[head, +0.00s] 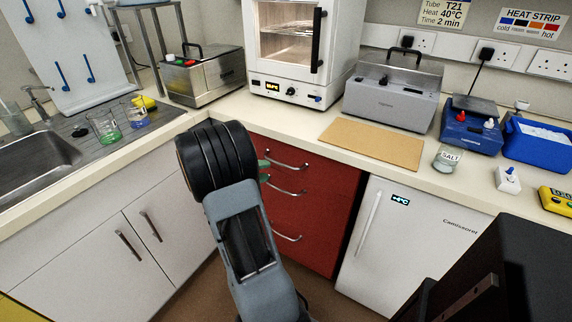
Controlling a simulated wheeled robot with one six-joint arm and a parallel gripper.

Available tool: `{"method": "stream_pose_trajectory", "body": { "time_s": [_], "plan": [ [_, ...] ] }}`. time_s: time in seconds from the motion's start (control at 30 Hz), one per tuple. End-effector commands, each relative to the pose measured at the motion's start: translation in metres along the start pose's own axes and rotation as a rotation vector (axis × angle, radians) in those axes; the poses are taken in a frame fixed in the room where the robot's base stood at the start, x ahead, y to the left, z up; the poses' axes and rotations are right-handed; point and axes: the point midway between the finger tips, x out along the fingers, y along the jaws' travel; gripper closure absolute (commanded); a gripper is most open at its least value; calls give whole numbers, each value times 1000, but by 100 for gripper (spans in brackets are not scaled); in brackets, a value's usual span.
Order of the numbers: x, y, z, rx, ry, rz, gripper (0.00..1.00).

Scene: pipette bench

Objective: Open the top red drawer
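The red drawer unit (325,212) stands under the counter in the middle of the head view. The top red drawer (315,156) looks shut, its front in line with the drawers below. Its curved metal handle (290,164) shows to the right of my arm. My arm's thick black joint (216,163) covers the left part of the unit. A small green part, perhaps of my gripper (264,171), peeks out beside that joint near the left end of the top handle. The fingers are hidden, so I cannot tell their state or whether they touch the handle.
White cupboards (92,262) stand left of the drawers, and a small white fridge (402,245) stands right. The counter above holds a wooden board (373,144), a salt jar (447,159), beakers (104,126) and several machines. A dark block (510,255) fills the lower right.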

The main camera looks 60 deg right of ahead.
Motion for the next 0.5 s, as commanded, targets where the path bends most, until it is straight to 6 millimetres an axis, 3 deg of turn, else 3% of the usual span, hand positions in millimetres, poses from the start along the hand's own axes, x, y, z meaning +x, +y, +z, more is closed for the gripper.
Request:
{"method": "stream_pose_trajectory", "body": {
  "time_s": [0.2,0.5],
  "plan": [
    [44,-1,1,0,-4,-2,63],
    [82,-1,1,0,-2,-2,63]
  ]
}}
